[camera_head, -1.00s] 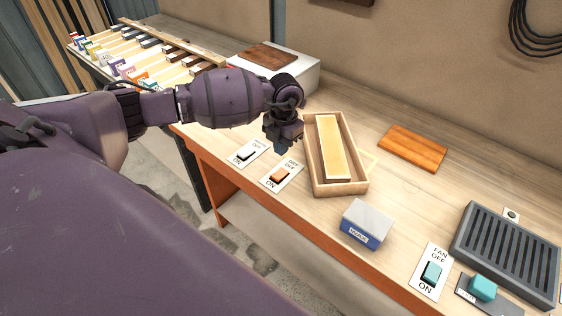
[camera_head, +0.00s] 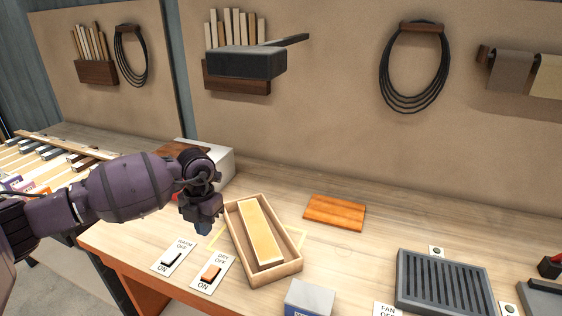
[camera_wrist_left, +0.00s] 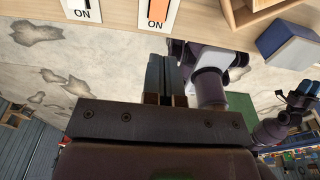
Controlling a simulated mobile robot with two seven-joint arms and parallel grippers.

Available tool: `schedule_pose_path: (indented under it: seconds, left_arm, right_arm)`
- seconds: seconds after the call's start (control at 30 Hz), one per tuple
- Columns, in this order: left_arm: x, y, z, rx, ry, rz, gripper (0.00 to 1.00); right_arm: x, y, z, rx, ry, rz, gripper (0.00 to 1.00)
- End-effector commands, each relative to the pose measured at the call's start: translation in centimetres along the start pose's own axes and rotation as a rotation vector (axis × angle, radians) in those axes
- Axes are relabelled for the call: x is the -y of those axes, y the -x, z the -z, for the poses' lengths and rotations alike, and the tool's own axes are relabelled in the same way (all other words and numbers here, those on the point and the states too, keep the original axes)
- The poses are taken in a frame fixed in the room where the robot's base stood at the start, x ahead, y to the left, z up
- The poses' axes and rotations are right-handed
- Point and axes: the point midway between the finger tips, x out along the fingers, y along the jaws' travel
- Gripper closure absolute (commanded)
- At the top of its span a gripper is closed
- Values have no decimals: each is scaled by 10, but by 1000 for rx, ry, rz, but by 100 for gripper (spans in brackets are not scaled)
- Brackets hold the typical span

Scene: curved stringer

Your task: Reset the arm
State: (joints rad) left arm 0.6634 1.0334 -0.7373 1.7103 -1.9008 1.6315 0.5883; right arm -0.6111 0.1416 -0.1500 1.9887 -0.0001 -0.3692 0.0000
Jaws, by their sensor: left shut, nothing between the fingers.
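My left arm comes in from the left in the head view. Its gripper (camera_head: 204,229) hangs over the workbench (camera_head: 130,236), just left of the wooden tray and behind the switch plates. The gripper is shut and empty; its fingers also show in the left wrist view (camera_wrist_left: 166,82), close together. The wooden tray (camera_head: 290,270) holds a pale yellow wooden block (camera_head: 262,235).
An orange-brown board (camera_head: 335,212), a grey vented box (camera_head: 443,283) and a grey-topped box (camera_head: 309,295) are to the right. A white box (camera_head: 222,163) stands behind the arm.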

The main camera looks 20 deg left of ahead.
Motion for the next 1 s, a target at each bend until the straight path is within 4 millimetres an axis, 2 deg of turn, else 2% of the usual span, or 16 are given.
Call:
schedule_pose_path:
  seconds: [0.17,0.27,0.37,0.53,0.63,0.7,0.8,0.9,1.0]
  left_arm:
    - [5,0,-6,38,-40,28,100]
    - [22,2,-16,104,-83,130,100]
    - [53,13,-26,194,-132,302,100]
    - [116,58,-43,374,-169,656,100]
    - [151,84,-47,463,-142,885,100]
    - [170,100,-48,517,-95,1045,100]
    - [188,120,-49,582,21,1270,100]
    - [193,132,-51,629,198,1480,100]
    - [186,132,-53,651,439,1660,100]
  right_arm:
    - [-1,-1,1,-3,3,0,66]
    - [-1,-2,4,-7,4,1,66]
    - [0,-4,6,-13,5,2,66]
    - [0,-6,10,-20,5,3,66]
    - [0,-5,11,-22,5,3,66]
    - [0,-5,11,-22,5,3,66]
    - [0,-4,10,-21,5,3,66]
    - [0,-3,8,-16,4,2,66]
    - [0,-1,5,-11,3,1,66]
